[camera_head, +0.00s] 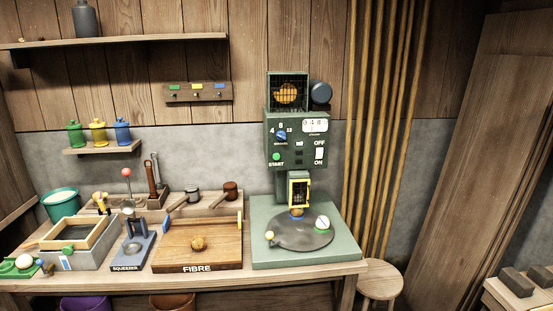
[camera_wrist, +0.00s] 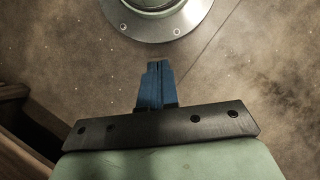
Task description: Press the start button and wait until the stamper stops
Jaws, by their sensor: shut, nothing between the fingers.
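The stamper (camera_head: 295,130) is a green machine at the right end of the bench. Its control panel has a green START button (camera_head: 276,157), a blue dial (camera_head: 282,136), a small counter display (camera_head: 315,125) and an OFF/ON switch (camera_head: 319,154). Below is a yellow-framed window (camera_head: 299,189) over a round grey plate (camera_head: 303,232). My gripper (camera_wrist: 155,68) shows only in the wrist view, its blue fingers closed together and empty, over a brown speckled floor. The button is not in the wrist view, so their distance cannot be told.
A wooden FIBRE tray (camera_head: 170,262) with a brown lump (camera_head: 198,243) stands left of the stamper. The squeezer (camera_head: 133,245) and a framed grey box (camera_head: 75,258) stand further left. A round stool (camera_head: 380,280) is at the bench's right end.

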